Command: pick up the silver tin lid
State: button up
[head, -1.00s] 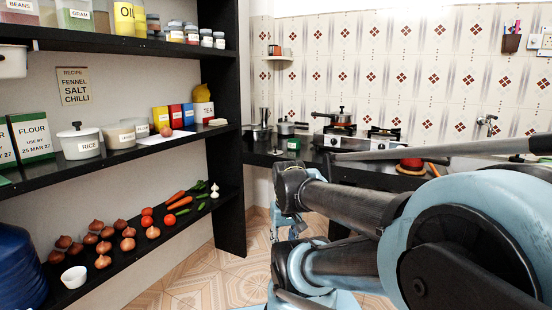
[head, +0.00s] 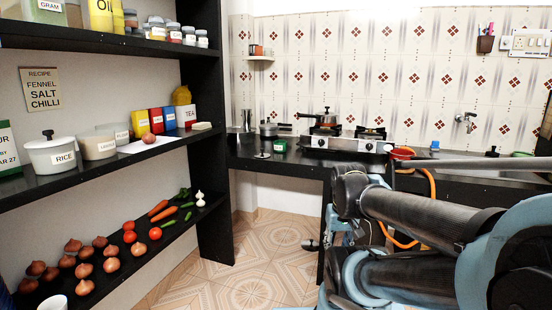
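A small, flat silver lid with a dark knob (head: 262,155) lies on the black counter near its left front edge. It looks like the silver tin lid, but it is small and far off. A small green box (head: 280,146) stands just right of it, and a tall silver tin (head: 246,120) stands behind it at the wall. My arm fills the lower right, well in front of the counter and to the right of the lid. My gripper's fingers cannot be made out.
The counter (head: 300,160) carries a pot (head: 269,129), the stove (head: 345,141) with a pan (head: 322,118), and a red bowl (head: 403,153). An orange hose (head: 432,190) hangs at right. Loaded black shelves (head: 215,150) line the left. The tiled floor (head: 255,250) between is clear.

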aim_at(261, 155)
jog(key=z, duration=0.05)
jog(key=i, duration=1)
jog(key=u, duration=0.05)
